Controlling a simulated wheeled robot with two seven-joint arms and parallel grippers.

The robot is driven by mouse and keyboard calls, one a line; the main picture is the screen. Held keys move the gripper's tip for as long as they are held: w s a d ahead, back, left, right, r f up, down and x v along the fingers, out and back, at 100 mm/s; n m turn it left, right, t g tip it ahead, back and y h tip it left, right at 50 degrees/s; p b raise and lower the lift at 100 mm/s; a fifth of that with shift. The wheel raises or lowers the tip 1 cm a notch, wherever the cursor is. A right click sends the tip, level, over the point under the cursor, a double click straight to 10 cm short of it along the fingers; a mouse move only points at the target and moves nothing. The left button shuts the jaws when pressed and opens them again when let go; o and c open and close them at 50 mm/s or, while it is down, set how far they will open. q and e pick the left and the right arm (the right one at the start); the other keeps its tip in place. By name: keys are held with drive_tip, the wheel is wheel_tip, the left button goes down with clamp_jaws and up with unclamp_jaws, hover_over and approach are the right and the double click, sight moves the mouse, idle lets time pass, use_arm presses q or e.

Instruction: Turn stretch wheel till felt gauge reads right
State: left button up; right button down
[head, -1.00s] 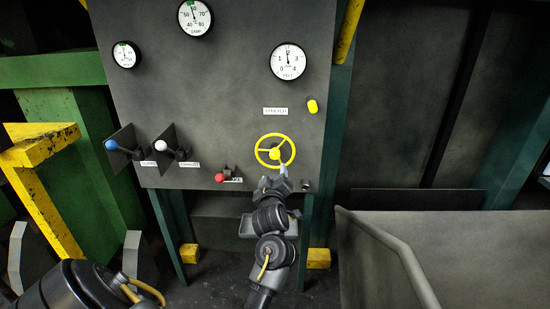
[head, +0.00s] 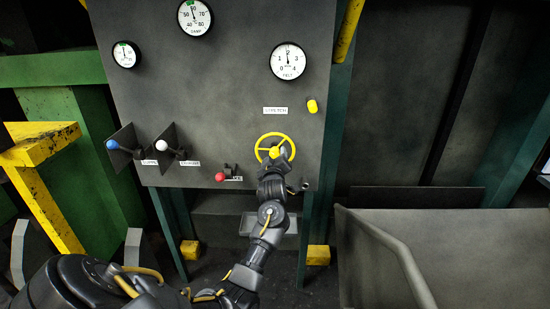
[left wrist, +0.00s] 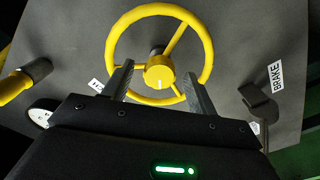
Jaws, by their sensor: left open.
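The yellow three-spoke stretch wheel (head: 268,139) is on the dark panel's lower right, under a white label. My left gripper (head: 276,154) is open at the wheel's hub. In the left wrist view, its two fingers (left wrist: 158,68) straddle the yellow hub of the wheel (left wrist: 116,26), in front of or between the spokes; contact cannot be told. The felt gauge (head: 288,61) is a white dial with its needle pointing about straight up. My right gripper is not in view.
Left of the wheel are a red-knobbed lever (head: 220,176), a white-knobbed lever (head: 161,145) and a blue-knobbed lever (head: 112,144). Two other gauges sit at upper left.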

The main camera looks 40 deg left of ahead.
use_arm(q)
drive_tip(key=shift+c, duration=0.5)
clamp_jaws()
